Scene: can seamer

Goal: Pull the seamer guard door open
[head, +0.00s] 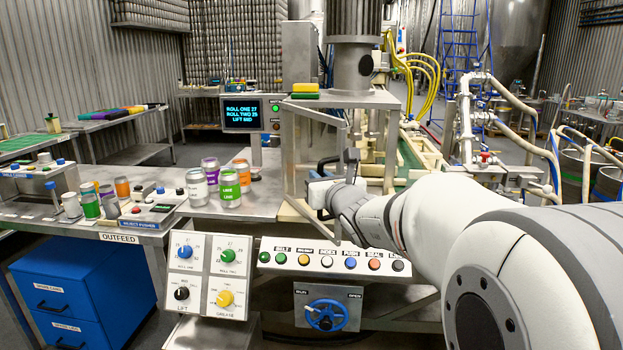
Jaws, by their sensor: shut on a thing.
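The seamer guard door (316,112) is a grey metal frame at the front of the seamer (352,70), in the middle of the head view. Its top and bottom bars run at a slant toward me, so it looks angled out from the machine. How far it stands open is hard to tell. My gripper (328,171) is at the door's right side, shut on the door handle. The handle is mostly hidden by the fingers and wrist. My arm reaches in from the right and covers part of the machine behind it.
A panel of coloured buttons (335,262) and a dial panel (207,272) sit below the door. Several cans, including a green one (229,189), stand on the outfeed table (262,190) left of the door. A screen (242,113) stands behind.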

